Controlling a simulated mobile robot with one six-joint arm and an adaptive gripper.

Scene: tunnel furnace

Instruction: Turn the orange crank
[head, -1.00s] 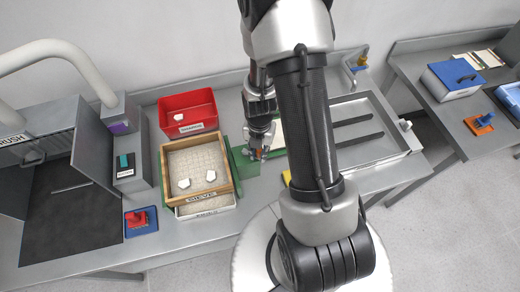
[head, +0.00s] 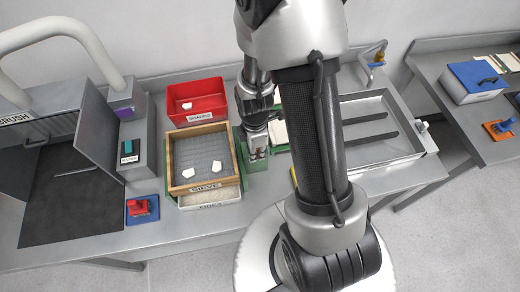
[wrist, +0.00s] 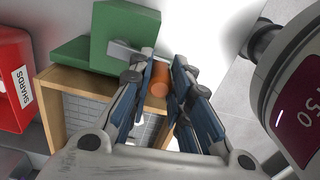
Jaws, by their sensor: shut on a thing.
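The orange crank's handle (wrist: 159,84) shows in the wrist view as a short orange cylinder between the blue-padded fingers of my gripper (wrist: 168,82). My gripper is shut on it. A grey crank arm (wrist: 122,50) shows against the green housing (wrist: 124,28). In the head view my gripper (head: 257,155) points down at the green housing (head: 255,166), right of the sieve; the orange handle is hidden there. The wooden-framed sieve (head: 176,163) holds two white pieces on its grey mesh. A fines tray (head: 210,197) with pale material sits beneath it.
The red shards bin (head: 196,104) stands behind the sieve with a white piece inside. A shallow metal tray (head: 415,150) is right of my arm.

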